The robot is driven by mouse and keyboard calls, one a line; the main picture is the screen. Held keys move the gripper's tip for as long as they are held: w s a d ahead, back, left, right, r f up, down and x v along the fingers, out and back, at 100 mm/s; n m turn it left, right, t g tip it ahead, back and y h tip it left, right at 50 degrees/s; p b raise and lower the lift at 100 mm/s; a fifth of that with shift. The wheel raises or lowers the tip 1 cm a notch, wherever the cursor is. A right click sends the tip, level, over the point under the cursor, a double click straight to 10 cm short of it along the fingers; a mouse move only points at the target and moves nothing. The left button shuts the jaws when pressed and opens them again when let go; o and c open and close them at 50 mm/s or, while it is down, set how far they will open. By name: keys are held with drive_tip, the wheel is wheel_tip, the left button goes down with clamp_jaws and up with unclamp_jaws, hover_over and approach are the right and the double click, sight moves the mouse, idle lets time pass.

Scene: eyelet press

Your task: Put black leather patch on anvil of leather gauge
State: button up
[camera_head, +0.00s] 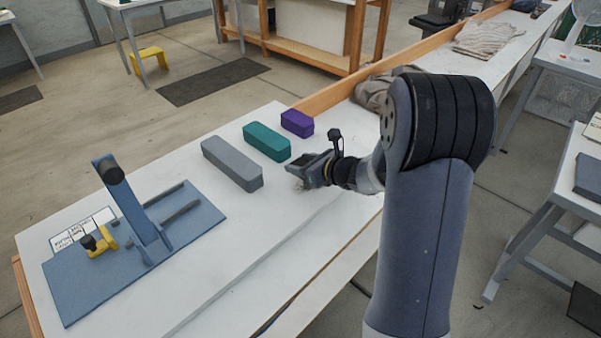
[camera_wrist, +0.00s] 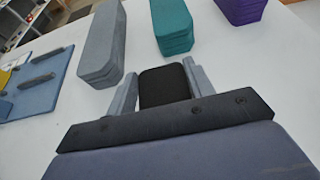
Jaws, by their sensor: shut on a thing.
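My gripper (camera_wrist: 163,90) is shut on the black leather patch (camera_wrist: 163,86), which shows as a dark rounded rectangle between the two grey fingers in the wrist view. In the head view my gripper (camera_head: 298,175) is over the white table, right of the grey block; the patch cannot be made out there. The leather gauge (camera_head: 88,277) is a blue plate with an upright post at the table's left. A yellow part with a black knob (camera_head: 97,241) sits on its plate; I cannot tell for certain which part is the anvil. The gauge's edge shows in the wrist view (camera_wrist: 40,95).
A grey block (camera_head: 232,165), a teal block (camera_head: 266,142) and a purple block (camera_head: 297,123) stand in a row behind my gripper. A white label card (camera_head: 82,228) lies by the gauge. The white table's (camera_head: 235,245) front is clear between gripper and gauge.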

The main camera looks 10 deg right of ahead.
drive_tip(key=shift+f, duration=1.6)
drive_tip(key=shift+f+b, duration=0.2)
drive_tip(key=shift+b, duration=0.15)
drive_tip(key=o, duration=1.1)
drive_tip(key=shift+r, duration=0.1)
